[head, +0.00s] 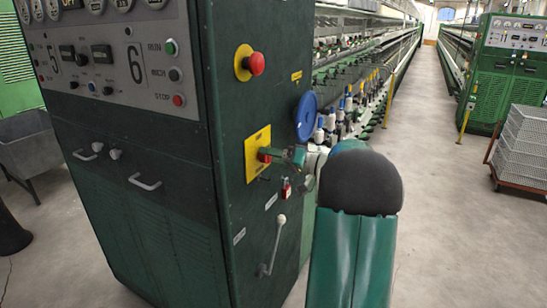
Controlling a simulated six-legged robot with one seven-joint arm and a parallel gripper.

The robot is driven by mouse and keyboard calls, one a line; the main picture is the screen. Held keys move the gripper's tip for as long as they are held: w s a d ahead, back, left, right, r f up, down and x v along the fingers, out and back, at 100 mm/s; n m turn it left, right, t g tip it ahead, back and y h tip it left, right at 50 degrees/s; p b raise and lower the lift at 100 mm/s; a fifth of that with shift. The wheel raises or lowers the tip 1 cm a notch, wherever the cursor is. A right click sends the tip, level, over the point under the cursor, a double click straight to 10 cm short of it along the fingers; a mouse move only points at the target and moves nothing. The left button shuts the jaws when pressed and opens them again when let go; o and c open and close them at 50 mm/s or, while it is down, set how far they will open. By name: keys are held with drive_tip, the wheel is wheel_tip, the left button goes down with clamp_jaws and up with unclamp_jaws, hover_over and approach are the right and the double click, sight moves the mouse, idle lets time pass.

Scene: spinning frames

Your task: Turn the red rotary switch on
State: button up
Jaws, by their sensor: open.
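The red rotary switch (264,156) sits on a yellow plate (257,142) on the side face of the dark green machine cabinet (240,205). My gripper (273,154) is right at the switch, coming from the right, with its fingers level with the red knob. The jaws are open. They partly cover the switch, so I cannot tell whether they touch it or which way the knob points. My green arm with its dark rounded joint fills the lower middle of the head view.
A red emergency button (256,64) on a yellow base is above the switch. A red padlock (286,189) and a lever handle (272,246) are below it. A blue disc (306,117) is close to my wrist. The aisle floor (440,200) at right is clear, with stacked crates (521,147) beyond.

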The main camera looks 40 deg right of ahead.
drive_tip(key=c, duration=1)
drive_tip(key=shift+m, duration=0.3)
drive_tip(key=shift+a+f+m+t+h, duration=0.15)
drive_tip(key=shift+m+t+h, duration=0.2)
drive_tip(key=shift+m, duration=4.25)
drive_tip(key=shift+f+m+t+h, duration=0.1)
drive_tip(key=shift+m+t+h, duration=0.2)
drive_tip(key=shift+m, duration=4.3)
